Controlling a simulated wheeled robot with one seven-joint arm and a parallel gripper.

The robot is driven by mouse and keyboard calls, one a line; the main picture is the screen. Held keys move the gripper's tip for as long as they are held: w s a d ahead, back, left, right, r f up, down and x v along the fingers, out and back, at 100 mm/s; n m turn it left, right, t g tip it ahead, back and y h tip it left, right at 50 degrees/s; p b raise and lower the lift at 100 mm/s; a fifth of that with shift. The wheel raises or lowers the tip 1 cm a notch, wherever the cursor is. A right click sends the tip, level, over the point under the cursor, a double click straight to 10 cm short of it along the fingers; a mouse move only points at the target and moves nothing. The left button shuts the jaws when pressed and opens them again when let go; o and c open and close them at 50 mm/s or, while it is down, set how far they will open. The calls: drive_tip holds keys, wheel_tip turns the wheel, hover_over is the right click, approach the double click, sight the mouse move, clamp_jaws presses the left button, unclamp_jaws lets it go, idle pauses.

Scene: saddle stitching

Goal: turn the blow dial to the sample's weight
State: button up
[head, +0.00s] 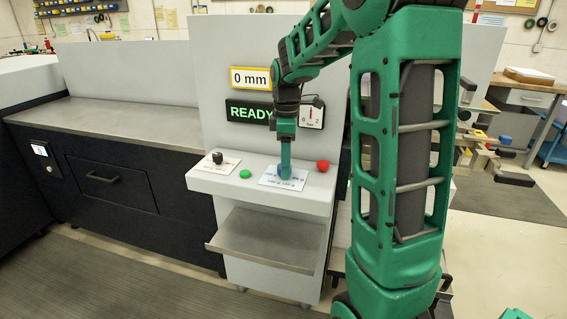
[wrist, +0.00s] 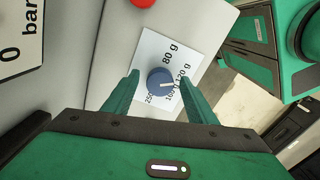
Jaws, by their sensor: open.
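The blow dial is a round blue knob (wrist: 159,82) with a white pointer mark, on a white plate (head: 271,182) printed with gram values. In the wrist view, 80 g and 120 g are readable on the plate (wrist: 150,44); other labels are partly hidden. The pointer lies toward the right, near the lower-right labels; its exact value I cannot tell. My gripper (wrist: 160,76) is open, with one finger on each side of the dial; contact is unclear. In the head view my gripper (head: 285,168) points down at the plate. I cannot identify a sample.
On the same shelf are a black knob (head: 217,157), a green button (head: 245,174) and a red button (head: 322,165). Above are a 0 mm sign (head: 250,78), a READY display (head: 248,112) and a bar gauge (head: 312,115). A grey tray (head: 265,246) juts out below.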

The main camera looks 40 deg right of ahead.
drive_tip(key=shift+c, duration=0.4)
drive_tip(key=c, duration=1)
drive_tip(key=shift+m, duration=0.3)
drive_tip(key=m, duration=0.4)
drive_tip(key=shift+r+m, duration=0.1)
drive_tip(key=shift+m, duration=0.3)
drive_tip(key=m, duration=0.5)
drive_tip(key=shift+a, duration=0.15)
drive_tip(key=m, duration=0.6)
drive_tip(key=shift+a+m, duration=0.15)
drive_tip(key=shift+m, duration=0.25)
drive_tip(key=m, duration=0.6)
drive_tip(key=shift+w+a, duration=0.15)
drive_tip(key=shift+w, duration=0.05)
drive_tip(key=shift+m, duration=0.4)
